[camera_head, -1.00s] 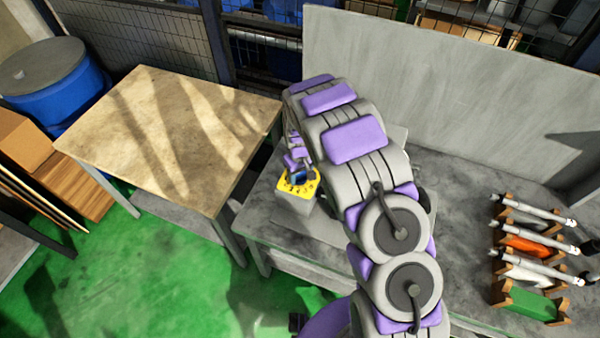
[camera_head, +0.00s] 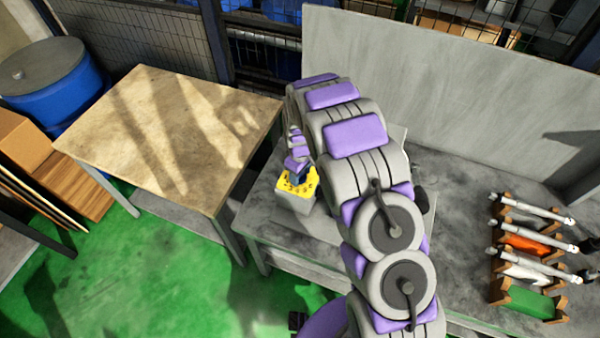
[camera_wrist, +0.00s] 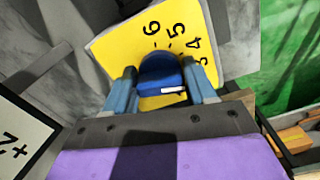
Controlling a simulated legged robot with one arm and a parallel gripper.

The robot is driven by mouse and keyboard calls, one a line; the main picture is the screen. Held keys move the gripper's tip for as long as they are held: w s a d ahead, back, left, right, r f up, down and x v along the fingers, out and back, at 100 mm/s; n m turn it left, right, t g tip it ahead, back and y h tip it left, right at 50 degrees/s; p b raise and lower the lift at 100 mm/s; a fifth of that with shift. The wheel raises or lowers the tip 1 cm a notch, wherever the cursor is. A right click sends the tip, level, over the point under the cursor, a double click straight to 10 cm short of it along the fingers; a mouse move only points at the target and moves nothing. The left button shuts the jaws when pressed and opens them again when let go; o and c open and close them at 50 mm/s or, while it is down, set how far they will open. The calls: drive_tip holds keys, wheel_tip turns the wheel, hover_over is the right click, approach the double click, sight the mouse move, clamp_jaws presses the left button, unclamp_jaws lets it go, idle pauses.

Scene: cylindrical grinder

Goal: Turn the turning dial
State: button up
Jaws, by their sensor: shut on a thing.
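The turning dial is a blue knob (camera_wrist: 160,72) with a white mark, set on a yellow plate (camera_wrist: 112,50) with black numbers; 6, 5 and 4 can be read in the wrist view. My gripper (camera_wrist: 163,82) has its two blue fingers on either side of the knob, shut on it. In the head view the yellow plate (camera_head: 297,185) sits on top of a grey box on the grey bench, and my gripper (camera_head: 299,176) reaches down onto it. The knob is mostly hidden there by my gripper.
A wooden-topped table (camera_head: 170,140) stands left of the grey bench (camera_head: 455,215). A rack (camera_head: 530,255) with several white tools is at the bench's right. A grey panel (camera_head: 440,85) rises behind the bench. A blue drum (camera_head: 50,90) stands at far left.

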drive_tip(key=o, duration=1)
drive_tip(key=shift+c, duration=0.2)
drive_tip(key=shift+r, duration=0.1)
wheel_tip(320, 180, up, 17)
drive_tip(key=shift+r, duration=0.1)
drive_tip(key=s+d+r+m+b, duration=0.25)
drive_tip(key=s+d, duration=0.25)
drive_tip(key=s, duration=0.4)
drive_tip(key=s+d+r+m+g+b, duration=0.1)
drive_tip(key=s+d+r+m+b, duration=0.2)
drive_tip(key=s, duration=0.6)
drive_tip(key=s+d+r+m+b, duration=0.1)
drive_tip(key=s+d+m+b, duration=0.15)
drive_tip(key=s+d, duration=0.5)
drive_tip(key=s+f+m+b, duration=0.1)
drive_tip(key=s+f+m, duration=0.1)
drive_tip(key=s, duration=1.2)
drive_tip(key=shift+d+f+m+g, duration=0.3)
drive_tip(key=shift+f+m+g, duration=0.1)
drive_tip(key=shift+m, duration=0.1)
